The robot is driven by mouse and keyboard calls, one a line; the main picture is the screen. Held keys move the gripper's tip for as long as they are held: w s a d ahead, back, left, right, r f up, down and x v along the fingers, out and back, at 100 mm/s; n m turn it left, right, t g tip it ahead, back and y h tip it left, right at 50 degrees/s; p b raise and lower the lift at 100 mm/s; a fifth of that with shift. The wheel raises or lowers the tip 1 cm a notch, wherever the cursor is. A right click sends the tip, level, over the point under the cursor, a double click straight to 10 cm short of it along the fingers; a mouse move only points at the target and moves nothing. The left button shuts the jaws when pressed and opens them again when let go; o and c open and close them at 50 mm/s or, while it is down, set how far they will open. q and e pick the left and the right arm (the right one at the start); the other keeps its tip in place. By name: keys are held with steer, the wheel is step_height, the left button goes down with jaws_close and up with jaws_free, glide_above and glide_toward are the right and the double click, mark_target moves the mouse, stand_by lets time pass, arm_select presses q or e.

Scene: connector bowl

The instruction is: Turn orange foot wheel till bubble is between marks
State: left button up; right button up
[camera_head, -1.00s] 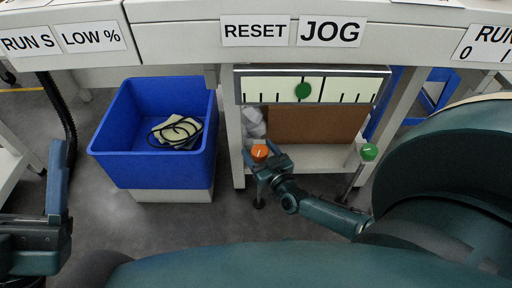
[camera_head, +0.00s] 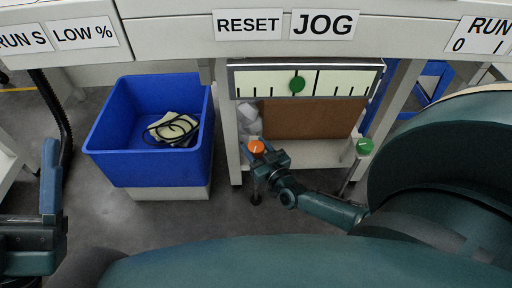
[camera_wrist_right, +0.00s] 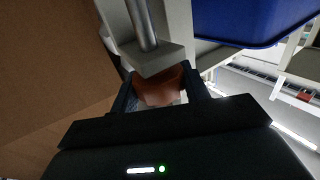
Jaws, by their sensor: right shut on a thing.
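The orange foot wheel (camera_head: 256,147) is at the lower left of the bench's level, with a white line on its top. My right gripper (camera_head: 262,158) is shut on it; in the right wrist view the wheel (camera_wrist_right: 160,88) sits between the two fingers, below a metal rod and grey block. The green bubble (camera_head: 297,84) in the level gauge (camera_head: 345,78) is left of a tall black mark and seems to overlap another mark. My left gripper (camera_head: 50,190) is at the left edge; its jaw opening is unclear.
A green foot wheel (camera_head: 364,146) stands to the right, beyond my right forearm. A blue bin (camera_head: 140,168) with a cable and pale item is on the left. The bench front with RESET and JOG labels (camera_head: 285,24) runs across the top. Grey floor lies between.

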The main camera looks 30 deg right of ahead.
steer(key=shift+y, duration=0.3)
steer(key=shift+n+y, duration=0.5)
steer(key=n+y, duration=0.2)
steer(key=y, duration=0.1)
steer(key=shift+w+d, duration=0.1)
arm_select(q)
steer(key=shift+s+r+m+h, duration=0.1)
steer(key=shift+r+m+h, duration=0.3)
steer(key=shift+m, duration=0.1)
arm_select(e)
steer(key=shift+n+g+y, duration=0.7)
steer(key=shift+n+y, duration=0.25)
steer(key=shift+y, duration=0.45)
steer(key=shift+n+g+y, duration=0.7)
steer(key=shift+n+y, duration=0.25)
steer(key=shift+y, duration=0.45)
arm_select(q)
steer(key=shift+f, duration=0.1)
arm_select(e)
steer(key=o, duration=1)
